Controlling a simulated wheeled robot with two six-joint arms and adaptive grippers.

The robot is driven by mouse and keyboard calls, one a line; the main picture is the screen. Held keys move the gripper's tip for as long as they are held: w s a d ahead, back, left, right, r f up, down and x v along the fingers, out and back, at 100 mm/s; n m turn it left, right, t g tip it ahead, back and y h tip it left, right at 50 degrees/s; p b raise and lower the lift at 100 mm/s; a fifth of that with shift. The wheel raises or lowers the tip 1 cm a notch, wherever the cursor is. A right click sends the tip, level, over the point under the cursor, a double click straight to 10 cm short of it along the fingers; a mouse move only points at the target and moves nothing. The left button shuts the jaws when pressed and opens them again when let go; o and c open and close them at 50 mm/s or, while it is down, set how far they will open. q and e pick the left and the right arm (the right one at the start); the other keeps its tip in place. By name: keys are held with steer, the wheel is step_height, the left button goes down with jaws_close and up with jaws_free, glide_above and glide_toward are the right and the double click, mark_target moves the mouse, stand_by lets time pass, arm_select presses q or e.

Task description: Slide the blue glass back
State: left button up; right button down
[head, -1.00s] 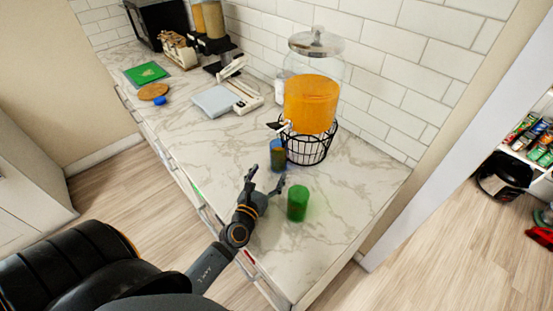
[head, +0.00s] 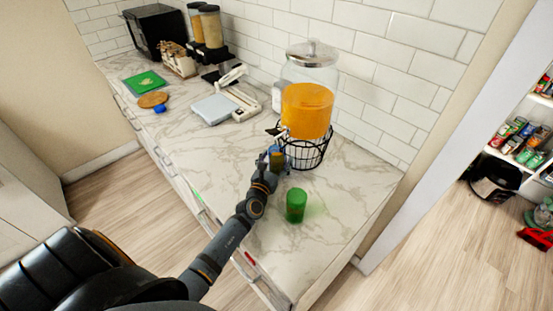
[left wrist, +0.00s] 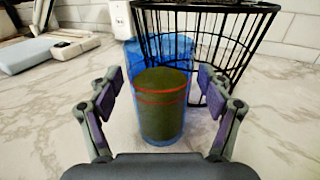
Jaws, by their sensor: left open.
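The blue glass (head: 277,160) stands upright on the marble counter, just in front of the black wire stand of the juice dispenser. In the left wrist view the see-through blue glass (left wrist: 160,118) holds dark olive-looking contents with red lines around them. My left gripper (head: 274,158) is at the glass, low over the counter. In the left wrist view its open fingers (left wrist: 158,80) stand one on each side of the glass, with a gap visible on both sides. In the head view the gripper partly hides the glass. My right gripper is out of view.
A green glass (head: 296,205) stands on the counter, close to the right of my left arm. The dispenser (head: 307,110) of orange juice sits in its wire stand (head: 318,156) close behind the blue glass. A white scale (head: 215,109) lies farther left. The counter's right end is clear.

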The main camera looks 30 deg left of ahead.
arm_select(q)
steer(key=shift+c, duration=0.8)
steer(key=c, duration=1.4)
steer(key=shift+c, duration=0.2)
steer(key=shift+s, duration=0.15)
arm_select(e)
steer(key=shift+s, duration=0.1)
